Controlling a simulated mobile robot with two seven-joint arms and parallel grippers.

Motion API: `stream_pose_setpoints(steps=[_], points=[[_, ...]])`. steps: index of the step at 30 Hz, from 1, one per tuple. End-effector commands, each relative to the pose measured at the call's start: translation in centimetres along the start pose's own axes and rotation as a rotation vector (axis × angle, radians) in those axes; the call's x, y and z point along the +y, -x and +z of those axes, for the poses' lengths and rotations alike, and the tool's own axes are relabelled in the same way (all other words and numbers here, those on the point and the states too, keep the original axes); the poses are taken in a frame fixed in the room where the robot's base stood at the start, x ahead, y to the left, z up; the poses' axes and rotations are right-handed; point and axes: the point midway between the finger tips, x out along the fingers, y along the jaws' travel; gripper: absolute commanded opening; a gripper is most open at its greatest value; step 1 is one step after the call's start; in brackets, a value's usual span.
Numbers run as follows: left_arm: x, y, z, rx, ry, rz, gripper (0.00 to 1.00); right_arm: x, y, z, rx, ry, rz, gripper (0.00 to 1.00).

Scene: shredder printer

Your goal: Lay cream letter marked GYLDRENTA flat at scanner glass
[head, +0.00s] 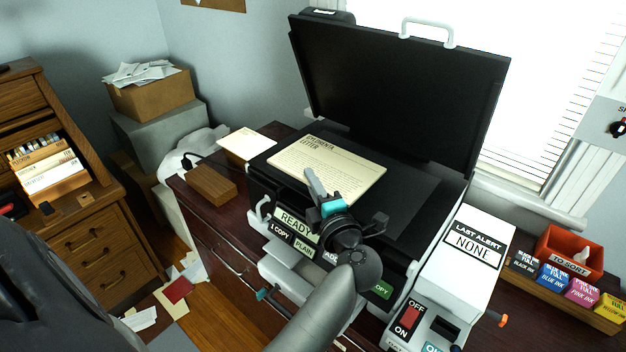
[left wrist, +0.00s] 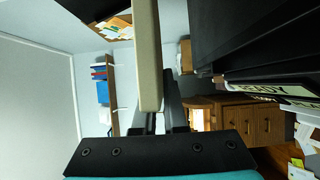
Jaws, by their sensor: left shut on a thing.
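The cream letter (head: 340,168), with a heading at its far-left corner, is over the scanner glass (head: 415,190) of the printer, its printed face up. My left gripper (head: 314,190) is shut on the letter's near edge. In the left wrist view the letter (left wrist: 148,60) shows edge-on, with a gap between it and the dark scanner body (left wrist: 245,45), so it appears held above the glass, roughly level. The scanner lid (head: 395,85) stands open behind. The glass under the letter is hidden. My right gripper is not in view.
The printer's front panel (head: 297,222) reads READY. A white box marked LAST ALERT NONE (head: 470,250) stands right of the printer. A brown block (head: 209,185) and a cream sheet (head: 246,144) lie to the left. Ink boxes (head: 556,276) and a red tray (head: 570,250) are at right.

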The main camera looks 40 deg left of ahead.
Motion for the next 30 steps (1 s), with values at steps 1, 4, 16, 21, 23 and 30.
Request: stream_pose_setpoints(steps=[1,4,16,21,23,30], points=[[0.1,0.1,0.0,-0.001,0.000,-0.002,0.00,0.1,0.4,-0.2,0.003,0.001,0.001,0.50],[-0.6,0.1,0.0,-0.002,0.001,-0.001,0.00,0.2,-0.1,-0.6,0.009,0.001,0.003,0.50],[-4.4,0.1,0.0,-0.001,-0.001,-0.002,0.00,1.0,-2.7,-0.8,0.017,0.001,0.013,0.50],[-5.9,0.1,0.0,-0.002,0.000,-0.001,0.00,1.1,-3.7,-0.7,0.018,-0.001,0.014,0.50],[-6.4,0.1,0.0,-0.001,-0.001,-0.001,0.00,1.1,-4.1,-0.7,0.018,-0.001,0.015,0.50],[-8.1,0.1,0.0,-0.001,0.000,-0.001,0.00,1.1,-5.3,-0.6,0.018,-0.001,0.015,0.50]])
